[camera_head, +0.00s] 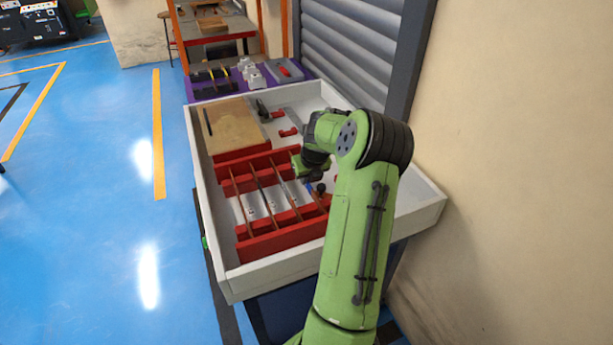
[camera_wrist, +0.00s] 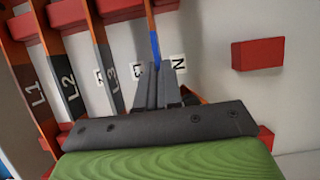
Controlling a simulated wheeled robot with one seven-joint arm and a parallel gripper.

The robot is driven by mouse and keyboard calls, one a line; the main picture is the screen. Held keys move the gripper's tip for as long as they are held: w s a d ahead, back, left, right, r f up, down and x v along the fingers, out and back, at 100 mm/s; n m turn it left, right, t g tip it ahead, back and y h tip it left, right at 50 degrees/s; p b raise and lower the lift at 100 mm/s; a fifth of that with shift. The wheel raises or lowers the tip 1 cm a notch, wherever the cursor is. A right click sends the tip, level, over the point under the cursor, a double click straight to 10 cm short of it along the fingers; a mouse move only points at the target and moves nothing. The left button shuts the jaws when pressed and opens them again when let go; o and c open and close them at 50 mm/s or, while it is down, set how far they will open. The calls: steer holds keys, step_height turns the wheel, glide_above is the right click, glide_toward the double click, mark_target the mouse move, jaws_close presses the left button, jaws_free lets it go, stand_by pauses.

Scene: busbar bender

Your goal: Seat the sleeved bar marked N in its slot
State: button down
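The sleeved bar with a blue sleeve and copper-coloured ends (camera_wrist: 154,45) runs down between my fingertips in the wrist view. A bit of its blue shows beside my gripper in the head view (camera_head: 309,187). My gripper (camera_wrist: 158,72) is closed around the sleeve, with its fingers close together. The N label (camera_wrist: 178,66) lies just right of the fingertips on the pale floor. The red slotted rack (camera_head: 285,240) holds bars marked L1 (camera_wrist: 38,95), L2 (camera_wrist: 66,85) and L3 (camera_wrist: 112,75), to the left of the blue bar. My fingers hide the bar's lower part; whether it is seated cannot be told.
A red block (camera_wrist: 257,54) stands on the floor to the right. The rack is in a white-walled tray (camera_head: 278,272), with a brown board (camera_head: 232,125) behind it. A purple tray (camera_head: 205,92) with parts stands farther back. A wall is close on the right.

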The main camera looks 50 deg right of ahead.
steer(key=shift+f, duration=0.25)
steer(key=c, duration=1.2)
jaws_free()
steer(key=p+v, duration=0.3)
steer(key=v, duration=1.2)
steer(key=shift+r+p, duration=0.4)
